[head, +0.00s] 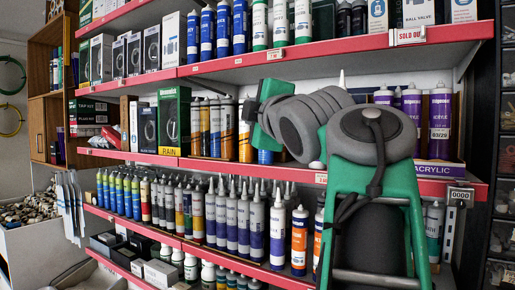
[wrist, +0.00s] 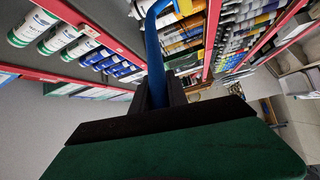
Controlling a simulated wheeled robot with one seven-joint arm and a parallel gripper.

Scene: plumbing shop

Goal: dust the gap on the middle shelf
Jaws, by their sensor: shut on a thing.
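In the head view the middle shelf (head: 225,168) has a red front edge, with boxes at its left, then sealant tubes. Purple-labelled tubes (head: 441,115) stand at its right end, above an ACRYLIC strip. My green and grey arm crosses in front of the stretch between the tubes, so I cannot see whether it is bare. My gripper (head: 250,106) is at the arm's far end, in front of the tubes on the middle shelf. In the wrist view my gripper (wrist: 160,97) is shut on a blue handle (wrist: 155,55) that bends at the top. The handle's far end is not clear.
The upper shelf (head: 335,51) holds blue and white tubes and boxes. The lower shelf (head: 245,262) holds a dense row of nozzled tubes. A SOLD OUT tag (head: 409,36) hangs on the upper edge. Dark drawers (head: 503,150) stand at the right, a wooden cabinet (head: 45,125) at the left.

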